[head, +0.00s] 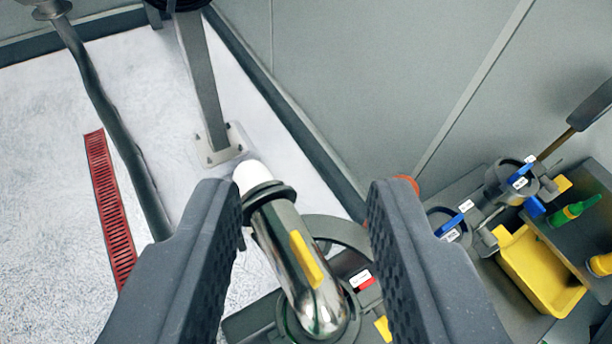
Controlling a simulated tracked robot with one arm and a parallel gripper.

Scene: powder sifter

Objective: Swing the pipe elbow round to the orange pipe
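The pipe elbow (287,248) is a shiny metal pipe with a yellow handle (306,258) along its side. Its dark-flanged end with a white opening (253,177) points up and left. Its lower end sits on a dark base. My gripper (302,205) is open, with one dark padded finger on each side of the elbow; the left finger is close to the flange, and I cannot tell if it touches. A bit of orange (407,184), perhaps the orange pipe, shows behind the right finger, which hides most of it.
At right stand a valve with blue handles (520,181), a yellow bin (541,270), and a green-handled tool (575,210). A grey post (203,90) and a dark hose (112,115) stand at left. A red floor grate (110,208) lies on open pale floor. Grey walls close the back.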

